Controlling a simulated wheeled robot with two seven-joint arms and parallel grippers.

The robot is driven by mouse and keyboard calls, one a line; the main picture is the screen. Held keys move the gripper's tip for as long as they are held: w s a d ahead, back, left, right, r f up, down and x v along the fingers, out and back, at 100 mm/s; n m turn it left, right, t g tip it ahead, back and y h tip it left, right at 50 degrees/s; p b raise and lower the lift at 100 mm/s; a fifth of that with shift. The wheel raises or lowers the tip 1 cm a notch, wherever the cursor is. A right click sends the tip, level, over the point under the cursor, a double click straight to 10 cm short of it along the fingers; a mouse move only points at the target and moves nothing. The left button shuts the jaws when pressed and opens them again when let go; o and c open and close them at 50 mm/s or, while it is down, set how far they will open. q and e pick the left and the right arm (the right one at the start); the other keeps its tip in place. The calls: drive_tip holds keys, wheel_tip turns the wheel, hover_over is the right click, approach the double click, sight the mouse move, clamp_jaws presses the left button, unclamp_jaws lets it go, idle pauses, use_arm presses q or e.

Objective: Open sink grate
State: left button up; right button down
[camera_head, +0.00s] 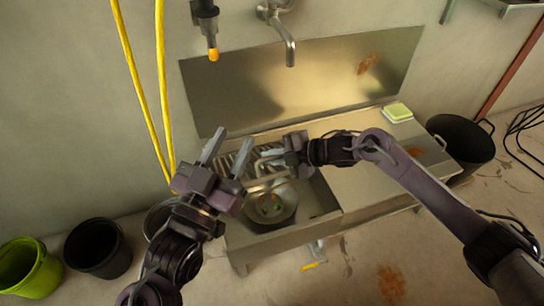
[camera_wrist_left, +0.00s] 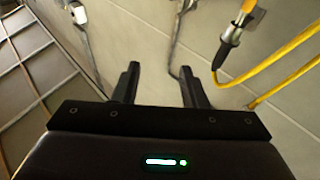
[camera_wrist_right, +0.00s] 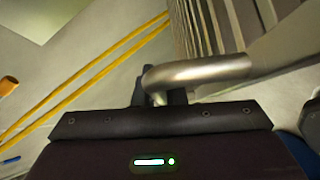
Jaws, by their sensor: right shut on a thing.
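The sink grate (camera_head: 228,160) is a slatted metal panel at the left rear of the sink, partly hidden behind my left gripper. Its slats also show at the top right of the right wrist view (camera_wrist_right: 215,25). My right gripper (camera_head: 272,156) reaches in from the right and is shut on the grate's bent metal handle (camera_wrist_right: 200,72); its fingers meet at the handle's left bend. My left gripper (camera_head: 236,138) is open and empty, in front of the grate in the head view. Its fingers stand apart in the left wrist view (camera_wrist_left: 160,88), with nothing between them.
A round metal pan (camera_head: 283,208) sits in the sink basin. A green and white sponge (camera_head: 397,112) lies on the counter (camera_head: 355,165). Yellow hoses (camera_head: 160,80) hang at the left and a faucet (camera_head: 290,52) juts out above. Black and green buckets (camera_head: 97,250) stand on the floor.

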use_arm(q)
drive_tip(key=shift+d+f, duration=0.15)
drive_tip(key=shift+c, duration=1.1)
drive_tip(key=d+f+m+h, duration=0.1)
drive_tip(key=f+m, duration=0.1)
drive_tip(key=m, duration=0.1)
drive_tip(key=d+f+m+g+h, duration=0.1)
drive_tip(key=d+f+m+h, duration=0.1)
drive_tip(key=f+m, duration=0.1)
drive_tip(key=d+f+m+g+h, duration=0.1)
drive_tip(key=d+f+m, duration=0.1)
drive_tip(key=m, duration=0.1)
drive_tip(key=shift+w+d+f+m, duration=0.15)
drive_tip(key=shift+f+m, duration=0.15)
drive_tip(key=shift+m, duration=0.1)
clamp_jaws()
wheel_tip(320, 180, down, 11)
drive_tip(key=m+g+h, duration=0.3)
drive_tip(key=m+h, duration=0.1)
drive_tip(key=m, duration=0.7)
drive_tip(key=a+f+m+g+h, duration=0.1)
drive_tip(key=a+f+m+g, duration=0.5)
drive_tip(key=a+f+m, duration=0.75)
drive_tip(key=w+d+r+m, duration=0.2)
drive_tip(key=w+d+r, duration=0.4)
drive_tip(key=r, duration=0.1)
drive_tip(key=shift+d+r+m, duration=0.15)
drive_tip(key=shift+m, duration=0.2)
